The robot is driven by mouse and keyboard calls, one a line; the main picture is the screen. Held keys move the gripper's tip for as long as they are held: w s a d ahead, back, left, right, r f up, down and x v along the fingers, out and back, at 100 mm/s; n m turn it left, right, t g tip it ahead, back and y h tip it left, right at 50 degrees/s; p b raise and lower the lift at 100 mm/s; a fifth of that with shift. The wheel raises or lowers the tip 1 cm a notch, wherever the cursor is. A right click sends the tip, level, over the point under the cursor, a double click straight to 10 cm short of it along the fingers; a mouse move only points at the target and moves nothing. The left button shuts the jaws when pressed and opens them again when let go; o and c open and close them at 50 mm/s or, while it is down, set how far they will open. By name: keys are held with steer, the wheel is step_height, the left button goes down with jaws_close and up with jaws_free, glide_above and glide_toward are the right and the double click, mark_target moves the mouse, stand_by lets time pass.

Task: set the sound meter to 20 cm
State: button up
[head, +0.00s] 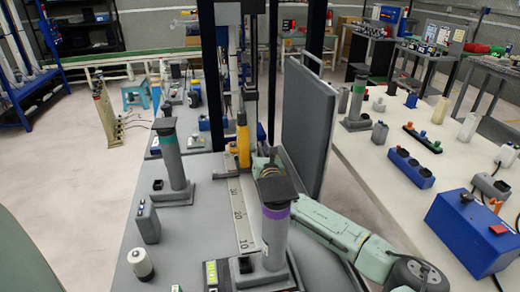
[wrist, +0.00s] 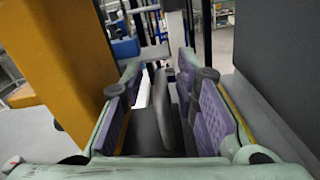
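The yellow piece (head: 243,140), which looks like the sound meter, stands upright over the far end of a pale ruler strip (head: 246,235). The strip's marks 10, 20 and 30 run away from me, and the piece is beyond the 30. In the wrist view a large yellow body (wrist: 50,50) fills the left. My pale green gripper (head: 262,163) is just right of the yellow piece, partly hidden by a post. In the wrist view my gripper (wrist: 158,75) has its purple-padded fingers apart, with a dark grey block (wrist: 146,128) between them. I cannot tell whether they touch it.
A grey foam panel (head: 308,120) stands close to the right of my gripper. A post with a purple band (head: 275,235) stands near the strip's front, and a green-banded post (head: 170,160) stands left. A blue box (head: 470,230) sits on the right table. The bench (head: 185,240) has bare room left of the strip.

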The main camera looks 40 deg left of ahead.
steer(key=shift+c, duration=0.3)
steer(key=c, duration=0.5)
jaws_close()
steer(key=shift+s+a, duration=0.1)
